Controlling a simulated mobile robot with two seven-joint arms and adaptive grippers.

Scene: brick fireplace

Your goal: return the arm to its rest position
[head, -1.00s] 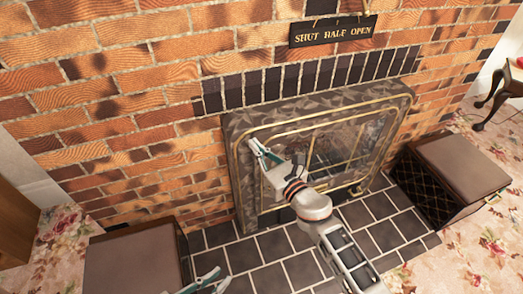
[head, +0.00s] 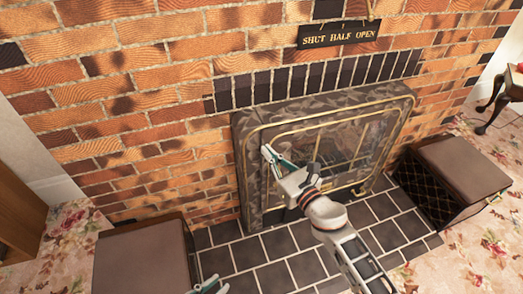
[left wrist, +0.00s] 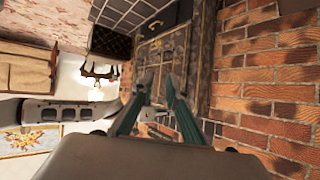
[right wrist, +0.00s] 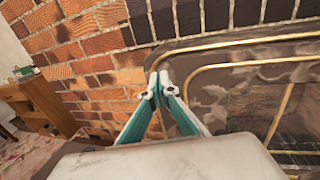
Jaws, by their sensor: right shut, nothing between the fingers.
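My right gripper (head: 268,153) is in front of the upper left part of the fireplace (head: 240,150) in the head view. Its fingertips meet in the right wrist view (right wrist: 157,84), with nothing between them. I cannot tell whether they touch the gold-trimmed metal surround behind them. My right arm (head: 340,235) reaches up from the bottom of the head view. My left gripper (head: 213,284) shows only partly at the bottom edge of the head view. Its teal fingers stand apart and empty in the left wrist view (left wrist: 155,88).
A brown ottoman (head: 140,260) stands at the lower left and another box-like one (head: 462,168) at the right. Dark hearth tiles (head: 290,268) lie below the fireplace. A brick wall (head: 140,110) with a "SHUT HALF OPEN" sign (head: 338,34) rises behind.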

